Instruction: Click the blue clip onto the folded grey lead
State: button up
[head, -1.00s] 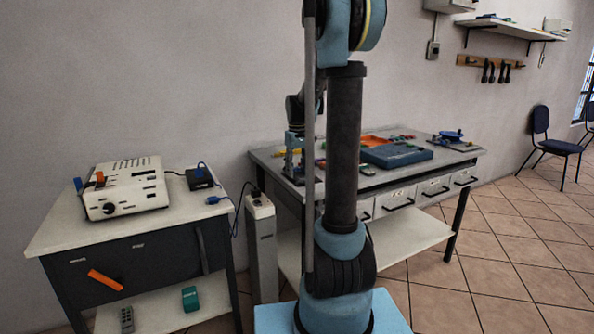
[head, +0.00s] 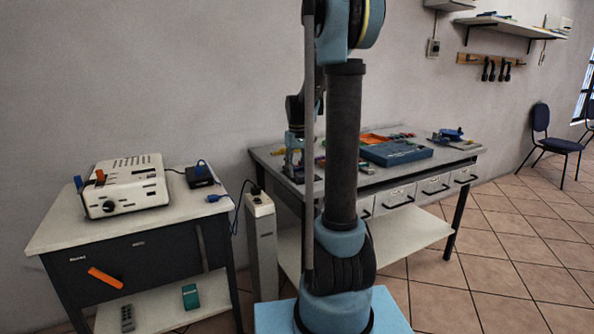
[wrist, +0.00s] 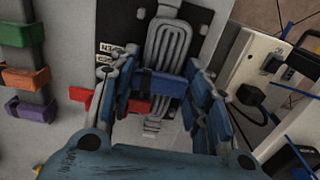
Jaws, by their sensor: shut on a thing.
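In the wrist view my gripper (wrist: 168,92) has its two fingers on either side of a blue clip (wrist: 168,84) and is shut on it. The folded grey lead (wrist: 167,45) lies in several parallel loops on a dark panel. The blue clip spans across the lead in the picture, and a lower part of the lead (wrist: 153,125) shows below it. I cannot tell whether the clip touches the lead or sits above it. In the head view my gripper (head: 293,165) is low over the left end of the workbench, and the clip and lead are too small to make out.
Green (wrist: 20,33), orange (wrist: 27,77) and purple (wrist: 30,109) clips sit at the wrist view's left. Red pieces (wrist: 135,105) lie by my left finger. A white power strip (wrist: 265,70) with black plugs stands right. The workbench (head: 265,155) carries a blue tray (head: 395,153).

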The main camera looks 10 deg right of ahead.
jog(key=o, duration=1)
jog(key=shift+c, duration=0.2)
jog(key=o, duration=0.8)
jog(key=shift+r, duration=3.4)
